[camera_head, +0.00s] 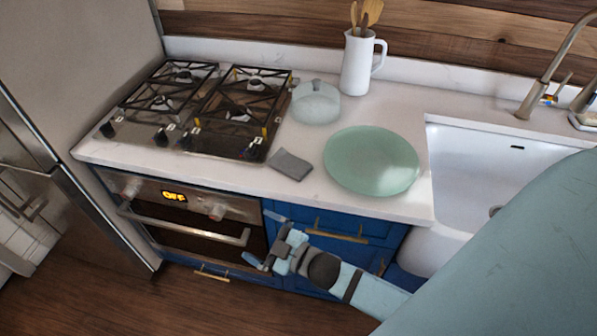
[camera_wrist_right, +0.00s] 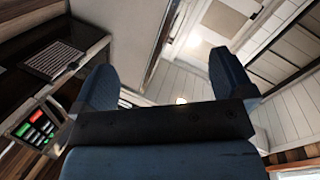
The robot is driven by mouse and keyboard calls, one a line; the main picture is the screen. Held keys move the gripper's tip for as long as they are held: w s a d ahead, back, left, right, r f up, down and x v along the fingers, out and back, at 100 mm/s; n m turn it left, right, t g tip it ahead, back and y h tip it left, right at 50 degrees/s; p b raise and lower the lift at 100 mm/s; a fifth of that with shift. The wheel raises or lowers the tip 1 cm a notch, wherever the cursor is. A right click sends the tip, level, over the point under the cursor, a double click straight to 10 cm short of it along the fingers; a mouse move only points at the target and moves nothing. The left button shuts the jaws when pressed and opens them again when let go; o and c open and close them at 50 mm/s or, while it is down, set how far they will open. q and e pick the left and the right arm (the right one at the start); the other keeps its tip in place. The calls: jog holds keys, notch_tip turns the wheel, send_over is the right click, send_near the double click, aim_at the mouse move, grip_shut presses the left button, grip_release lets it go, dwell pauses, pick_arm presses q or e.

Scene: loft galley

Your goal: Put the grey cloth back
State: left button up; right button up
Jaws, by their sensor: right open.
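The grey cloth (camera_head: 290,164) lies folded flat on the white counter, between the gas hob and the green plate, near the counter's front edge. My right gripper (camera_head: 266,241) is open and empty in the head view. It appears in front of the blue drawers, nearer to me than the cloth and not touching it. In the right wrist view my two dark blue fingers (camera_wrist_right: 165,85) stand wide apart with nothing between them. That view does not show the cloth. My left gripper is not in either view.
A green round plate (camera_head: 371,160) lies right of the cloth. A lidded pale pot (camera_head: 315,102) and a white jug with wooden utensils (camera_head: 357,62) stand behind. The hob (camera_head: 198,107) is at left, the white sink (camera_head: 480,170) at right. The oven handle (camera_head: 183,224) and drawer handles stick out.

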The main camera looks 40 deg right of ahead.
jog(key=s+d+f+m+g+h, duration=0.1)
jog(key=s+f+m+g+h, duration=0.2)
jog(key=s+f, duration=0.7)
jog(key=s+m+g, duration=0.1)
jog(key=m+g, duration=0.1)
jog(key=m, duration=0.2)
jog(key=shift+s+d+f+g+h, duration=0.2)
jog(key=shift+d+f+g+h, duration=0.1)
jog(key=shift+d+f+h, duration=0.1)
notch_tip(320, 180, up, 4)
jog(key=p, duration=0.4)
jog(key=shift+d+r, duration=0.1)
jog(key=shift+r, duration=0.05)
jog(key=shift+r, duration=0.1)
